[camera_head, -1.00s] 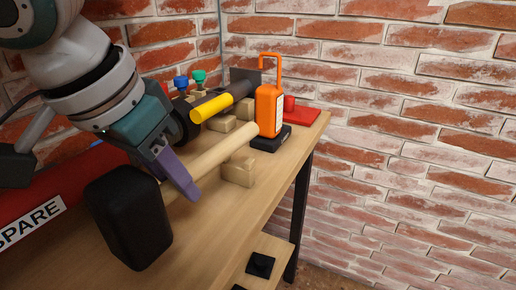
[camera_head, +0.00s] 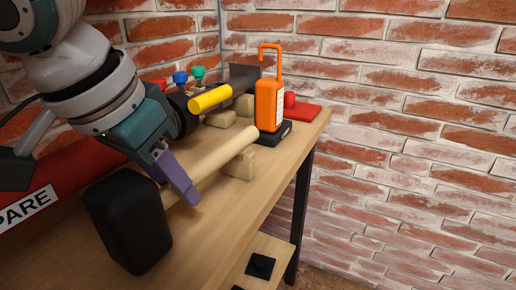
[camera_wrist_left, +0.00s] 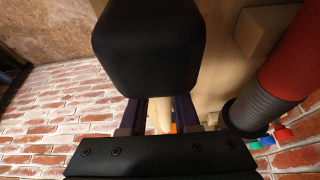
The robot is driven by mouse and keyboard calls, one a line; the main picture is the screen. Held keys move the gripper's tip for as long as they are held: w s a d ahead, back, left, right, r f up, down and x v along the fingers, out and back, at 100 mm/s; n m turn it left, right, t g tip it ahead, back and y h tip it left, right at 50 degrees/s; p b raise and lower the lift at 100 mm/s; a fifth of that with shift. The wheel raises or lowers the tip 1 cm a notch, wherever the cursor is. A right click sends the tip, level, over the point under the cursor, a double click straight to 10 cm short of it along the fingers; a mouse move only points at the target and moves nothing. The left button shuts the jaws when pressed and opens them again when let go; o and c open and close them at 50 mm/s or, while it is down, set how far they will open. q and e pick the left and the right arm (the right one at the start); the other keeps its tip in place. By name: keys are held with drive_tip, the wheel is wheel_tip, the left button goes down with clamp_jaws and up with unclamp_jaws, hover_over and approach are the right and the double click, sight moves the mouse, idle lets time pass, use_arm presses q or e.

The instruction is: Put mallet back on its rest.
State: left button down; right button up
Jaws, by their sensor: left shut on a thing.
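The mallet has a black block head (camera_head: 130,222) and a pale wooden handle (camera_head: 218,150). My left gripper (camera_head: 178,180) is shut on the handle close to the head, with a purple finger in front. The handle points away to the right, and its far end is over or against a pale wooden block (camera_head: 240,166), likely part of the rest; I cannot tell if they touch. In the left wrist view the head (camera_wrist_left: 150,45) fills the top middle, with the handle (camera_wrist_left: 160,115) between the fingers. My right gripper is out of view.
A red cylinder with a "SPARE" label (camera_head: 28,208) lies left of the mallet. Behind are a yellow-ended tool (camera_head: 211,98) on wooden blocks and an orange hooked lamp (camera_head: 268,105) on a black base. The bench front (camera_head: 225,225) is clear. A brick wall (camera_head: 420,150) stands behind.

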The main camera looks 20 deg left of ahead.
use_arm(q)
drive_tip(key=shift+f, duration=0.35)
idle(0.5)
unclamp_jaws()
drive_tip(key=p+v, duration=0.8)
drive_tip(key=p, duration=0.2)
idle(1.0)
idle(0.3)
